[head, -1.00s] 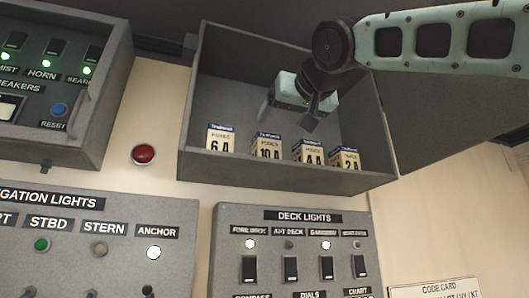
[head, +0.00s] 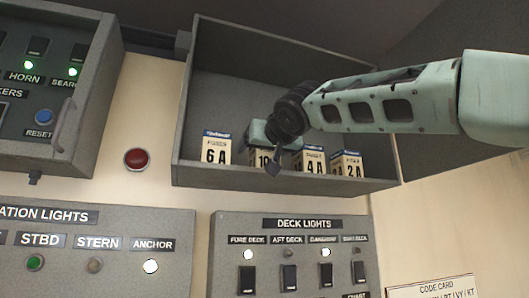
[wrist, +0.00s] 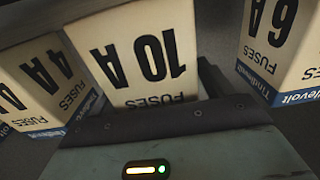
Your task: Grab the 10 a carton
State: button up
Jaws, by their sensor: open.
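In the wrist view the 10 A carton (wrist: 140,58) appears upside down, close and central, just beyond the gripper body. A dark finger shows beside its right side there; the other finger is hard to make out. The jaws are open, and I see no grip on the carton.
The 6 A carton (head: 216,149) stands to the left, the 4 A (head: 314,161) and 2 A (head: 348,164) cartons to the right. The cabinet's front lip (head: 290,182) runs below them. A red button (head: 137,159) and switch panels are outside.

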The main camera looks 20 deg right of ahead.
jog(key=shift+w, duration=0.1)
jog(key=c, duration=1.3)
jog(key=shift+r, duration=0.1)
notch_tip(320, 180, up, 10)
jog(key=shift+f+p, duration=0.1)
jog(key=shift+p, duration=1)
